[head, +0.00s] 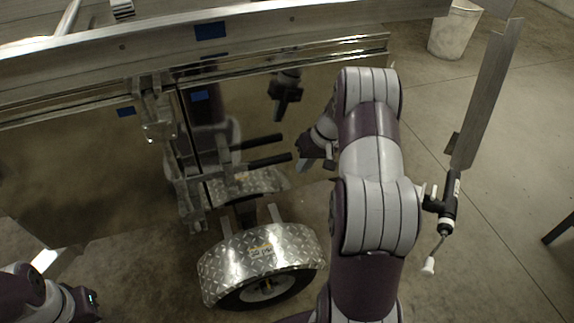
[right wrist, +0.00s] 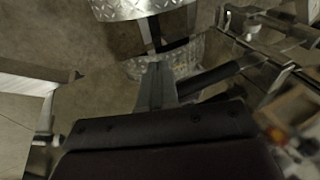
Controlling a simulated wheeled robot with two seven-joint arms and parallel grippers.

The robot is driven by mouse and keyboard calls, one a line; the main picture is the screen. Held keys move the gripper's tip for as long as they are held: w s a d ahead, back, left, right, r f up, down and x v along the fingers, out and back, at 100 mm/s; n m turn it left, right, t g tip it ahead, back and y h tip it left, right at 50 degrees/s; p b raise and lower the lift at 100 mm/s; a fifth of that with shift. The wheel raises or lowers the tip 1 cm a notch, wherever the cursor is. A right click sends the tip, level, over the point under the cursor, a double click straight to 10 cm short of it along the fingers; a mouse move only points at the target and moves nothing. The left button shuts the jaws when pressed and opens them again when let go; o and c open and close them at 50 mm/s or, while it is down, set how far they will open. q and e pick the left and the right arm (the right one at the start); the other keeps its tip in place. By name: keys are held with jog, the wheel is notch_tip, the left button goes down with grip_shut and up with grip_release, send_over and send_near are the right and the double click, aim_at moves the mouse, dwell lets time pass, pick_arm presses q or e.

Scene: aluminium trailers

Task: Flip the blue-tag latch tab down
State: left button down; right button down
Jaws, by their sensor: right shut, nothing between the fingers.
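A metal latch assembly (head: 155,115) is fixed to the shiny trailer panel, just right of a small blue tag (head: 126,112). Another blue tag (head: 210,30) is on the top rail, and a blue patch (head: 200,96) below it may be its reflection. I cannot tell whether the latch tab is up or down. My right gripper (head: 306,160) is shut and empty, right of the latch and apart from it, near the end of a black bar. Its shut fingers also show in the right wrist view (right wrist: 155,85).
A diamond-plate fender (head: 262,255) over a wheel stands below the latch. A black bar (head: 265,160) sticks out toward my right gripper. A metal post (head: 485,95) with a black-handled jack stands at right. A white bin (head: 455,30) is behind on open floor.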

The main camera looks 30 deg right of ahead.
pick_arm(q)
jog(key=shift+s+d, duration=0.15)
jog(key=shift+d, duration=0.1)
pick_arm(e)
jog(key=d, duration=0.1)
jog(key=s+d, duration=0.1)
jog(key=shift+s+d+f, duration=0.1)
jog(key=shift+d+f, duration=0.1)
jog(key=shift+d, duration=0.1)
pick_arm(q)
jog(key=shift+d, duration=0.1)
